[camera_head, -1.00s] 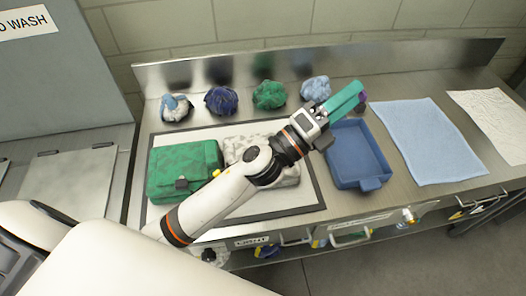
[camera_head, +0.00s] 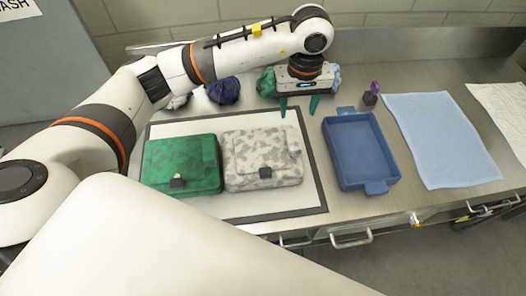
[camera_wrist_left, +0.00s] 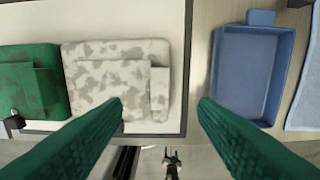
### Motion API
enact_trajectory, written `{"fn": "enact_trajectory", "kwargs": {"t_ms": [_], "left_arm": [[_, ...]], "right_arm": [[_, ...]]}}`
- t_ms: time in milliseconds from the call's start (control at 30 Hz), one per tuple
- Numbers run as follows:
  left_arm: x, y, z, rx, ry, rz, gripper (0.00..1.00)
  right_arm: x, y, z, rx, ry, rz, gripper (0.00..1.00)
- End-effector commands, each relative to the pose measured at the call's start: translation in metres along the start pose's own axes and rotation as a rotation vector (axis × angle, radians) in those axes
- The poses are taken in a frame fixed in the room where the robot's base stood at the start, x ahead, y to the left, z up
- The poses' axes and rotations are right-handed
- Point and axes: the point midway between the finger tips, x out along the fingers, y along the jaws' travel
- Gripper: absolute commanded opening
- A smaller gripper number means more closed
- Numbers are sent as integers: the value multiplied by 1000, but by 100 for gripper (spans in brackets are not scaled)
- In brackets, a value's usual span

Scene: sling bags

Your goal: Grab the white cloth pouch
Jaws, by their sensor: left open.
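The white cloth pouch (camera_head: 262,160), with grey camouflage blotches and a front pocket, lies flat on the framed white mat (camera_head: 240,207). It also shows in the left wrist view (camera_wrist_left: 100,75), left of centre. My left gripper (camera_head: 299,106) has green fingers pointing down, spread open and empty. It is above the counter, behind and to the right of the pouch, apart from it. In the left wrist view the open fingers (camera_wrist_left: 161,108) show at the bottom, with the pouch's right part beyond the left finger.
A green camouflage pouch (camera_head: 182,166) lies directly left of the white one. A blue tray (camera_head: 361,152) stands to the right, beside a light blue cloth (camera_head: 441,138). A small purple-topped item (camera_head: 371,93) stands behind the tray. Crumpled cloths, including a dark blue one (camera_head: 223,91), lie at the back.

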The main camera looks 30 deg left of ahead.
Motion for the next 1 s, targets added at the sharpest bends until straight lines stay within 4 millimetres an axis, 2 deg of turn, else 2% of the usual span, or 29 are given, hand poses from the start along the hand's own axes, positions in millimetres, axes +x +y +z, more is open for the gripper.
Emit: {"fn": "enact_trajectory", "kwargs": {"t_ms": [100,300,467,700,833,1000], "left_arm": [[19,1,-2,0,6,7,54],[49,0,-2,-1,6,2,54],[60,0,-3,1,5,1,54],[88,1,-9,-1,9,1,54],[105,0,-8,-1,6,0,54],[110,0,-7,0,4,-3,54]], "right_arm": [[-14,-2,0,0,2,-2,59],[-26,-3,0,0,4,-3,59],[-30,-3,0,0,4,-3,59],[-57,-3,3,1,4,-3,59],[-60,-3,3,1,4,-3,59],[-60,-2,3,2,3,-2,59]]}}
